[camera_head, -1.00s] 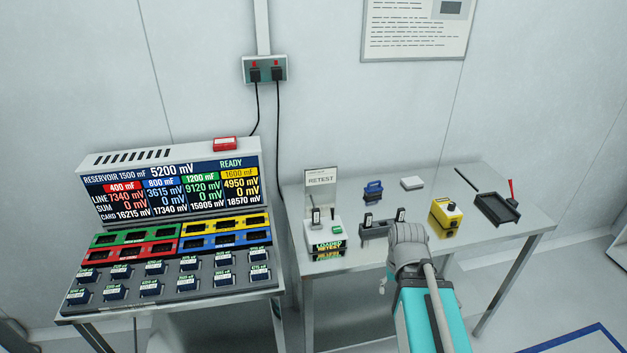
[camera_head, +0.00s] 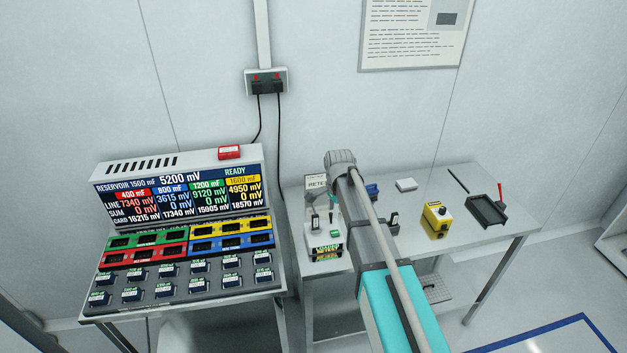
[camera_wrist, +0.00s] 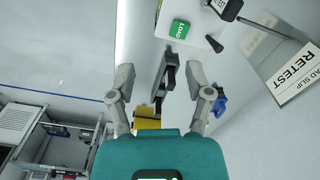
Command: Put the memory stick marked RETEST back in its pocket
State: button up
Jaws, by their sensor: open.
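A memory stick with a pale label (camera_wrist: 226,8) stands in the white reader at the upper edge of the wrist view; in the head view it shows upright (camera_head: 315,220). Its label is too small to read. The reader's display (camera_head: 326,251) reads dimly, with RETEST on it. A dark holder with upright ends (camera_wrist: 166,76) lies beyond my fingertips in the wrist view; one upright end (camera_head: 394,221) shows in the head view, the rest hidden by my arm. My gripper (camera_wrist: 160,72) is open and empty, apart from the stick.
A RETEST card (camera_wrist: 291,72) stands beside the reader's green LOAD button (camera_wrist: 179,29). A blue clip (camera_head: 372,190), white block (camera_head: 406,185), yellow box (camera_head: 436,216) and black tray (camera_head: 487,211) are further right. The left bench holds a coloured panel (camera_head: 180,243).

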aim_at(315, 215)
jog(key=w+a+r+m+p, duration=0.2)
jog(key=w+a+r+m, duration=0.1)
jog(key=w+a, duration=0.2)
jog(key=shift+w+a+r+m+p, duration=0.2)
jog(key=shift+a+r+m+p, duration=0.1)
jog(key=shift+a, duration=0.65)
jog(key=shift+f, duration=0.2)
notch_tip(315, 215, down, 13)
jog(key=b, duration=1.4)
jog(key=shift+f, duration=0.2)
grip_shut()
